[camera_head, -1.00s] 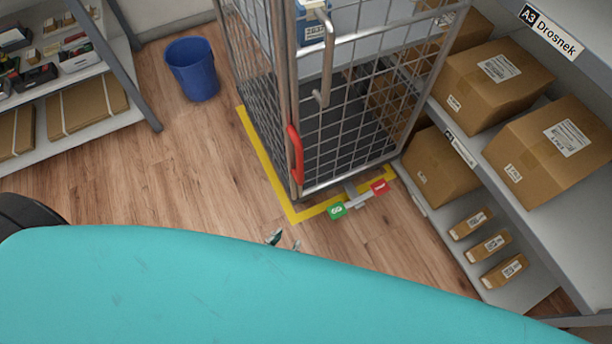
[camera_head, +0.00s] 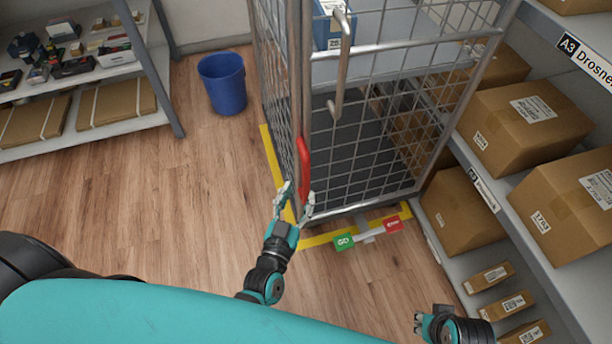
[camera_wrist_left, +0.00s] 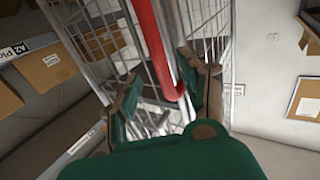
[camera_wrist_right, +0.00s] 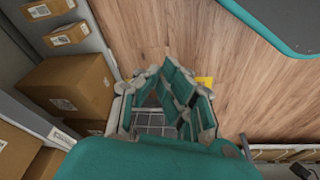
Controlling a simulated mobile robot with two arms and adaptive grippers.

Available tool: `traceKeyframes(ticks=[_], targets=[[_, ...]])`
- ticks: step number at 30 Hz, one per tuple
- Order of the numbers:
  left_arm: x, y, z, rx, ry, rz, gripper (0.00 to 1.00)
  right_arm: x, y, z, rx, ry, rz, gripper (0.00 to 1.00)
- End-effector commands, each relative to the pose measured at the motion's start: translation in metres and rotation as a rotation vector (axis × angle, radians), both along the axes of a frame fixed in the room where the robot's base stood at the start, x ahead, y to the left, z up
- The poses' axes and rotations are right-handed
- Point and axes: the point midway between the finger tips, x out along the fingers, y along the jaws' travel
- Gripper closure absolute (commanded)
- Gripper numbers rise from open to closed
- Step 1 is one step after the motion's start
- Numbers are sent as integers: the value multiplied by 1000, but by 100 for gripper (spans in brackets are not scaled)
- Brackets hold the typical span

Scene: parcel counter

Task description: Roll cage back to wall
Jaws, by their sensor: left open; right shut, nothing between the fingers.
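The roll cage (camera_head: 355,130) is a grey wire cage with a dark base, standing within a yellow floor outline (camera_head: 270,158) by the right shelf. A red handle (camera_head: 303,165) is on its near left post, and it also crosses the left wrist view (camera_wrist_left: 152,48). A pedal bar below has a green end (camera_head: 344,242) and a red end (camera_head: 393,224). My left gripper (camera_head: 294,200) is open, its fingers on either side of the post's line near the handle's lower end; contact is unclear. My right gripper (camera_wrist_right: 170,115) is shut and empty, low at the right, apart from the cage.
A blue bin (camera_head: 222,84) stands left of the cage. A shelf with parcels (camera_head: 525,120) runs along the right, close to the cage. Another shelf (camera_head: 90,125) is at the back left.

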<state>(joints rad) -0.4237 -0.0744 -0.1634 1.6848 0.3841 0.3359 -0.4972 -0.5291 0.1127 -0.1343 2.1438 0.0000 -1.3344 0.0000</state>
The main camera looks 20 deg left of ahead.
Motion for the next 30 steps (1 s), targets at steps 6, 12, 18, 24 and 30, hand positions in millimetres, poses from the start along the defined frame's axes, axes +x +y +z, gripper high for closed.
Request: traceKeyframes(ticks=[6, 12, 18, 24, 30], targets=[[43, 0, -1, -1, -2, 0, 56, -2, -1, 20, 0, -12, -1, 100], [63, 0, -1, 0, 1, 0, 56, -4, -1, 34, 1, -18, -2, 100], [68, 0, 0, 0, 1, 0, 56, -5, -1, 37, 0, -19, -3, 100], [68, 0, 0, 0, 1, 0, 61, -5, -1, 37, 0, -19, -3, 100], [68, 0, 0, 0, 1, 0, 88, -5, -2, 37, 0, -18, -3, 100]])
